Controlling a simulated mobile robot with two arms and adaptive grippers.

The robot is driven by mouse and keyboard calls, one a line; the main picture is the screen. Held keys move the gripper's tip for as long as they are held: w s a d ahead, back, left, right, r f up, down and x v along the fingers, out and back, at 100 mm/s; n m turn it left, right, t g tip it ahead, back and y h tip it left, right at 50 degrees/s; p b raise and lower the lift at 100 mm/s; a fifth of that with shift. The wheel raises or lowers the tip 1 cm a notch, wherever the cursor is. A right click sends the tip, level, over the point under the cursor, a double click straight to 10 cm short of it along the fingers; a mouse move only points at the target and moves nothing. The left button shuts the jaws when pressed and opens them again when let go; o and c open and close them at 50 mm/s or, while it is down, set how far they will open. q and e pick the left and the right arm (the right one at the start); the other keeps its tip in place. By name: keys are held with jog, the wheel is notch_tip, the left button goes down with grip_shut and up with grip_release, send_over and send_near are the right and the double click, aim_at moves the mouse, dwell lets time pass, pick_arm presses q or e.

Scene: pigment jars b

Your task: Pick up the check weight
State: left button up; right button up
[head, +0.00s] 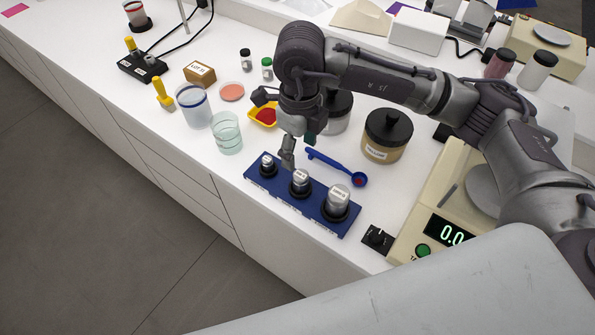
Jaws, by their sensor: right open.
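Three silver check weights stand upright in a dark blue holder (324,217) near the bench's front edge: a small one (267,162), a middle one (300,177) and a large one (339,196). Each sits in a black ring. My right gripper (275,128) is open and empty, just behind and above the left part of the holder. One finger hangs down close to the small and middle weights; I cannot tell whether it touches anything. The other finger reaches left over a yellow dish. My left gripper is not in view.
A blue spoon (335,165) lies behind the holder. A yellow dish with red powder (264,115), a glass beaker (227,132) and a black-lidded jar (388,135) stand nearby. A balance (436,208) and a small black box (377,238) are to the right.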

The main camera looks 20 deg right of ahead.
aim_at(301, 175)
jog(key=f, duration=0.1)
jog(key=s+f+p, duration=0.1)
jog(key=f, duration=0.1)
jog(key=shift+s, duration=0.1)
jog(key=shift+w+f, duration=0.25)
jog(key=shift+f, duration=0.8)
jog(key=shift+w+f, duration=0.15)
jog(key=shift+f, duration=0.1)
jog(key=shift+d+f+p, duration=0.1)
jog(key=shift+f+p, duration=0.75)
jog(key=shift+p, duration=0.3)
notch_tip(301, 175, down, 2)
jog(key=shift+f+p, duration=0.25)
jog(key=shift+p, duration=0.15)
jog(key=shift+f, duration=0.45)
jog(key=shift+c, duration=0.3)
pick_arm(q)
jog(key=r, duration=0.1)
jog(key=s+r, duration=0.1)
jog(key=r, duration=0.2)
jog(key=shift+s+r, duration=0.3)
pick_arm(e)
jog(key=shift+w, duration=0.1)
grip_shut()
